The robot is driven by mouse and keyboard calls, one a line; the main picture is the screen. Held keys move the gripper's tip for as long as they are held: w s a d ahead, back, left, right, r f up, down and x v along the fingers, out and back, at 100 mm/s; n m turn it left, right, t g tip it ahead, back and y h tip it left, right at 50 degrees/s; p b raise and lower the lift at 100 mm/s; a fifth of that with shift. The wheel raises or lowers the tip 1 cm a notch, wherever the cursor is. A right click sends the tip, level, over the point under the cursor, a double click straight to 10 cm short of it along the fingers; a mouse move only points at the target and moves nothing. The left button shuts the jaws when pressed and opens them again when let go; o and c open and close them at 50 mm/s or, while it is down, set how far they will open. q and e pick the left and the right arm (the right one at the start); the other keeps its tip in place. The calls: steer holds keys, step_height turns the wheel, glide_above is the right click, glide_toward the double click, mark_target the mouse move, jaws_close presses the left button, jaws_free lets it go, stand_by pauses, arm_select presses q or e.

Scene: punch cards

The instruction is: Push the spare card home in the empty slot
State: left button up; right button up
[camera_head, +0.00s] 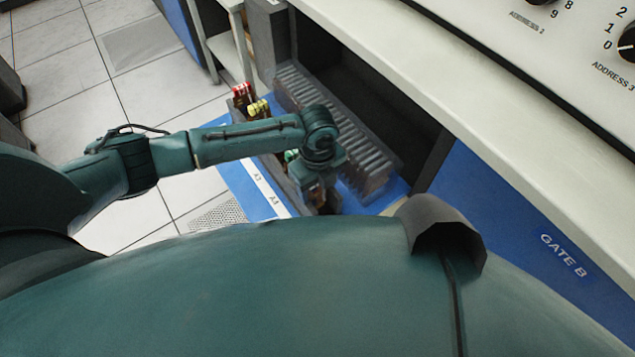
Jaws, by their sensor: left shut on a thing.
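My left gripper (317,186) points down at the front end of a dark card holder and is shut on a card, which the fingers and wrist mostly hide. In the same holder stand a card with a red top (242,92) and a card with a yellow top (258,108). A green-topped card (291,156) shows only in part beside my wrist. I cannot make out the empty slot or how deep the held card sits. My right gripper is out of view.
A grey ribbed rack (335,125) runs close along the right side of the holder, inside a dark bay. The blue shelf edge (235,177) carries white labels. A pale counter (440,75) overhangs at the right, above a blue panel marked GATE B (563,255).

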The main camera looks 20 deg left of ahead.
arm_select(q)
steer(key=o, duration=0.9)
steer(key=shift+f, duration=0.15)
steer(key=shift+c, duration=0.2)
steer(key=shift+o, duration=1)
steer(key=shift+s, duration=0.15)
steer(key=shift+a+f, duration=0.1)
step_height(320, 180, up, 13)
steer(key=shift+r+p, duration=0.15)
steer(key=shift+p, duration=0.7)
